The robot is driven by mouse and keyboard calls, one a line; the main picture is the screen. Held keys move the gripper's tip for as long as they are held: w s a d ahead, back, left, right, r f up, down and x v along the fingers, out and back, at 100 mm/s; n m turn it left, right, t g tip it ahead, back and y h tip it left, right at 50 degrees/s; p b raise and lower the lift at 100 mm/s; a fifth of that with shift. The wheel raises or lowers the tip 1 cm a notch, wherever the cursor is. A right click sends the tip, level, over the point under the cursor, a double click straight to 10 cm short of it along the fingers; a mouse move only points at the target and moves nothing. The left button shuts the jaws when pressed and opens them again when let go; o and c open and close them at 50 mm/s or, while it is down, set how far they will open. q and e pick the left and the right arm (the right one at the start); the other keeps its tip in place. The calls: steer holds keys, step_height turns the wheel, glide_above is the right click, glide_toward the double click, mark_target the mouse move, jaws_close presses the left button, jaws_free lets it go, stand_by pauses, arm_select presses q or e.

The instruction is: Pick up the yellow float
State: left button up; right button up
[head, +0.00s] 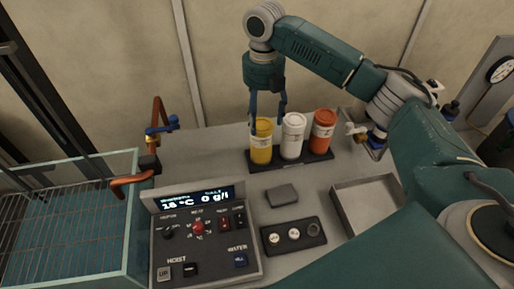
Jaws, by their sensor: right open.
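The yellow float (261,147) is a yellow cylinder with a pale label. It stands upright at the left end of a dark rack, beside a white float (292,136) and an orange-red float (322,132). My right gripper (268,118) points down from above, directly over the yellow float. Its fingers are open and reach down to about the top of the yellow float, one on the left and one on the right. Whether they touch it I cannot tell. My left gripper is not in view.
The dark rack (291,163) holds the floats near the table's back edge. A control panel (206,243) stands at front left, beside a glass tank (66,225). A grey block (282,195), a dark button plate (293,236) and an empty shallow tray (368,204) lie in front.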

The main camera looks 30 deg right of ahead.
mark_target(264, 126)
steer(key=shift+s+f, duration=0.15)
steer(key=shift+f, duration=0.45)
steer(key=shift+s+f, duration=0.15)
steer(key=shift+f, duration=0.45)
steer(key=shift+d+f, duration=0.1)
steer(key=shift+f, duration=0.2)
steer(key=f, duration=0.1)
steer(key=f+p, duration=0.2)
steer(key=f, duration=0.1)
steer(key=shift+w+a+f, duration=0.1)
steer(key=shift+w+a, duration=0.1)
steer(key=shift+w, duration=0.1)
steer(key=shift+f, duration=0.7)
steer(key=c, duration=1.5)
steer(key=shift+w+r, duration=0.1)
jaws_close()
steer(key=shift+r, duration=0.1)
